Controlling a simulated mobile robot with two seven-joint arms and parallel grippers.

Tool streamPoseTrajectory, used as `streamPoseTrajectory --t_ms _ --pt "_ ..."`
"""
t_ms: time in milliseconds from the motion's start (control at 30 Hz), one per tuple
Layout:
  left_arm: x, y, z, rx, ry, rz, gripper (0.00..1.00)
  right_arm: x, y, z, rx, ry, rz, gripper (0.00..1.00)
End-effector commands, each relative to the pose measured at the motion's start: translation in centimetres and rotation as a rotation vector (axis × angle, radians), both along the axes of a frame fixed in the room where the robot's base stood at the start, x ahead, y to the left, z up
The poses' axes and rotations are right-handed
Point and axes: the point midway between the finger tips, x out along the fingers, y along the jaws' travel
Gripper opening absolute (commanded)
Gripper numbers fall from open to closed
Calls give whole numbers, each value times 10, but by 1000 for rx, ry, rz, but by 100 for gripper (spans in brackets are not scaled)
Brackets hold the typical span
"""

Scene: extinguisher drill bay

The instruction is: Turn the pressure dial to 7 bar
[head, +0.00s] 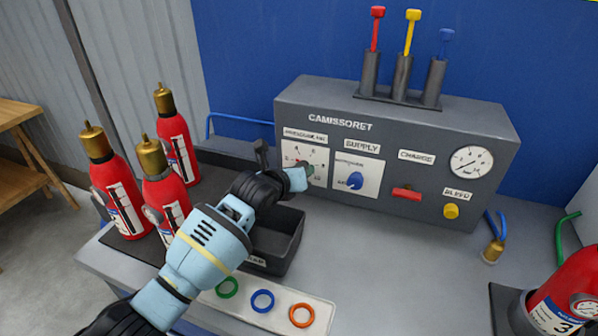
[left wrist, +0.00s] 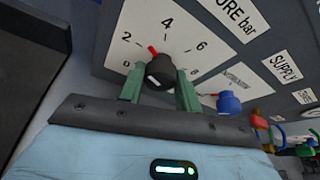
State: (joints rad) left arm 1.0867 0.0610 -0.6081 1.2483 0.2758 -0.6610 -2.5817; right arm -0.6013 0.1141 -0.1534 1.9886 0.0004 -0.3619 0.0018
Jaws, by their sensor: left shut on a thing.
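The pressure dial is a black knob (left wrist: 160,70) with a red pointer on a white scale plate (left wrist: 186,18), which also shows in the head view (head: 318,155). In the left wrist view the pointer stands between 2 and 4, around 3. My left gripper (left wrist: 160,88) has its two green fingers on either side of the knob and is shut on it. In the head view my left gripper (head: 306,171) hides the knob and the lower part of the scale. My right gripper is not in view.
The grey console (head: 430,150) has a blue supply knob (head: 355,180) just right of the dial, a red charge lever (head: 406,193) and a yellow bleed button (head: 451,211). A black bin (head: 285,240) lies below my left wrist. Red extinguishers (head: 115,180) stand at left.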

Motion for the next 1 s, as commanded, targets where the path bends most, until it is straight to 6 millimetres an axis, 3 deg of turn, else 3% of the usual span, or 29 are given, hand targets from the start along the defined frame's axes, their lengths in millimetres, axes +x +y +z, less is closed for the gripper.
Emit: streamPoseTrajectory --t_ms 600,1000 --pt "0 -1 4 288 -95 0 11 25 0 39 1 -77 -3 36" --pt "-1 -1 -1 354 -113 0 11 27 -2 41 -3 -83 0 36"
